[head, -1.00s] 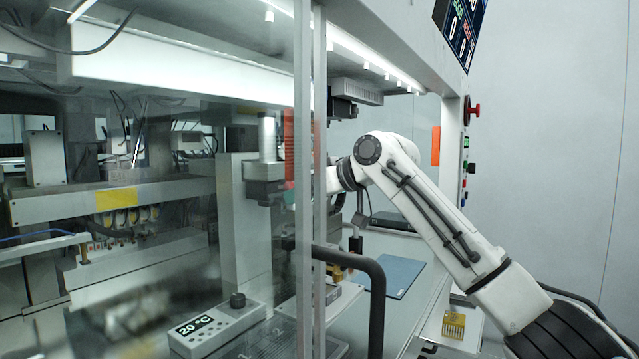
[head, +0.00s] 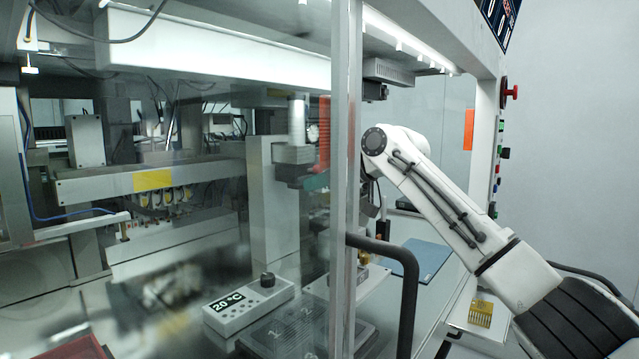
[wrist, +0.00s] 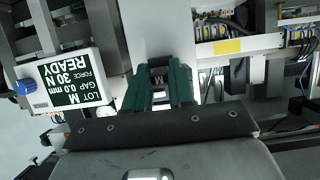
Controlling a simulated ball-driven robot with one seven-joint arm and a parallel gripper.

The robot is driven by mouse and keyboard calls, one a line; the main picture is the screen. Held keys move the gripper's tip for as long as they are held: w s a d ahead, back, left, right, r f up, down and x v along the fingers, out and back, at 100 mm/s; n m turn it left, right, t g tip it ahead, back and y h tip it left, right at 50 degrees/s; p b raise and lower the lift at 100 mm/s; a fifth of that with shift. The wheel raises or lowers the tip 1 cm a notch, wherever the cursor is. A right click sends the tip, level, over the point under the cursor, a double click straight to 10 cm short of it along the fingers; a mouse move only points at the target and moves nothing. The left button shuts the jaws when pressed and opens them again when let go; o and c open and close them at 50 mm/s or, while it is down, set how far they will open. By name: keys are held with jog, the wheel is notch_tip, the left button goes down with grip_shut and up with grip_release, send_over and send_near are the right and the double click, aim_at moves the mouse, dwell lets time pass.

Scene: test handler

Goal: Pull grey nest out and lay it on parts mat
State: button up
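My gripper (wrist: 160,88) has two green fingers, apart from each other, pointing up the wrist picture. A dark grey piece marked M (wrist: 160,97), possibly the grey nest, shows between them; I cannot tell whether the fingers press on it. In the head view my gripper (head: 316,182) shows green through the clear door, just beside a grey block (head: 293,154) on a pale column. The parts mat, seemingly the blue sheet (head: 421,258), lies flat on the bench to the right, below my arm, with bare surface showing.
A display (wrist: 72,78) reads LOT M, GAP 0.0 mm, FORCE 30 N, READY. A 20 °C controller (head: 250,300) and a gold card (head: 480,313) sit lower.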

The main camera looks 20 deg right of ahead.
grip_shut()
jog(key=shift+s+d, duration=0.4)
jog(key=shift+s, duration=0.1)
dwell(0.8)
jog(key=shift+s+d+b, duration=0.55)
jog(key=shift+s+b, duration=0.05)
jog(key=shift+s, duration=0.2)
jog(key=shift+s+d+b, duration=0.6)
jog(key=shift+s, duration=0.2)
jog(key=shift+s+d+b, duration=0.55)
jog(key=shift+s+b, duration=0.05)
jog(key=shift+s, duration=0.2)
